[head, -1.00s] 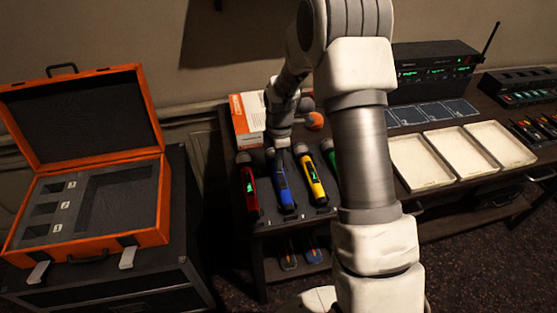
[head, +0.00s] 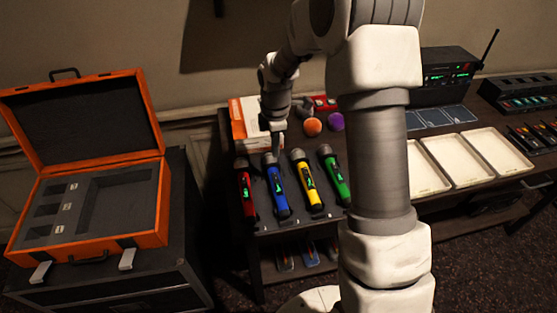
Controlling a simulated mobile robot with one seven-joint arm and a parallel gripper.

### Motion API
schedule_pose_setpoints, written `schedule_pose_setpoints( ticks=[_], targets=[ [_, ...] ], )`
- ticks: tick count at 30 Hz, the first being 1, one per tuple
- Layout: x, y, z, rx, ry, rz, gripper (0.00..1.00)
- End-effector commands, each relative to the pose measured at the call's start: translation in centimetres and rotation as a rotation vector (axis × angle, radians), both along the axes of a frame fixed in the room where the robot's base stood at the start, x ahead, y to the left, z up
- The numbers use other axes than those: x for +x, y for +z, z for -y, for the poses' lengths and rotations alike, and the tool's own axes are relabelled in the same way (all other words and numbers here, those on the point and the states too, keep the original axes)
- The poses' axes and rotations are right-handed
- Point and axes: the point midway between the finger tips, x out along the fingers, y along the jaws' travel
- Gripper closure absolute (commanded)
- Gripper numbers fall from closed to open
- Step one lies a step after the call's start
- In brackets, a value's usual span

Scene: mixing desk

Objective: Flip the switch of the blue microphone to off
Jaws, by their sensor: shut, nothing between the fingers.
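The blue microphone (head: 279,199) lies on the desk between the red microphone (head: 247,194) and the yellow microphone (head: 309,188). Its grey head points to the back, and a small green-lit patch shows on its body. I cannot make out the switch position. My gripper (head: 277,149) points down just above and behind the blue microphone, near its head. It is shut and holds nothing. Whether it touches the microphone I cannot tell.
A green microphone (head: 334,178) lies right of the yellow one, close to my arm. Behind are a white-orange box (head: 243,121) and orange (head: 312,127) and purple (head: 335,122) balls. White trays (head: 464,160) are right; an open orange case (head: 97,243) is left.

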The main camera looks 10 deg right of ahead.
Motion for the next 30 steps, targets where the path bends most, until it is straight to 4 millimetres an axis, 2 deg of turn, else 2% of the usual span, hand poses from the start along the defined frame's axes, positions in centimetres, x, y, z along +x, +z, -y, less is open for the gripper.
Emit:
schedule_pose_setpoints(
  ticks=[1,3,10,21,30],
  targets=[
    [0.1,1.3,0.0,0.000,-0.001,0.006,1.00],
    [0.2,2.7,0.1,0.000,-0.002,0.006,1.00],
    [0.1,5.2,0.0,0.001,0.000,0.004,1.00],
    [0.1,5.6,0.0,0.001,0.000,0.004,1.00],
    [-0.3,4.9,0.0,-0.005,0.002,0.028,1.00]
  ],
)
